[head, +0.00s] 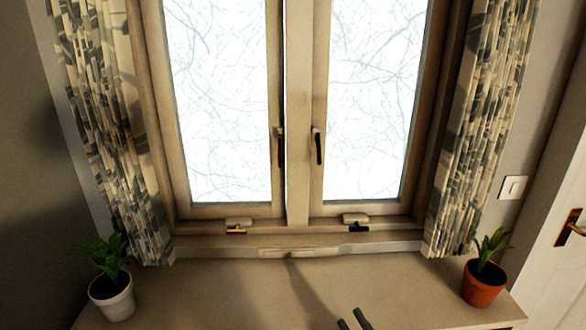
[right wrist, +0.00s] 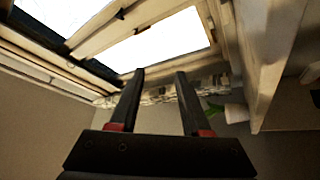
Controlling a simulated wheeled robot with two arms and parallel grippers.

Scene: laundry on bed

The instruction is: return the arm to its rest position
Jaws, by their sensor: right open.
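My right gripper (head: 353,320) shows only as two dark fingertips at the bottom edge of the head view, over the pale surface below the window. In the right wrist view my right gripper (right wrist: 160,73) has its two dark fingers apart, with nothing between them. The fingers point up toward the window and curtain in that view. The rest of my right arm is outside the head view. My left gripper is in neither view.
A pale surface (head: 230,290) lies below a closed double window (head: 297,120). A white-potted plant (head: 112,298) stands at its left and a terracotta-potted plant (head: 484,282) at its right. Patterned curtains (head: 105,120) flank the window. A white door (head: 560,270) is at far right.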

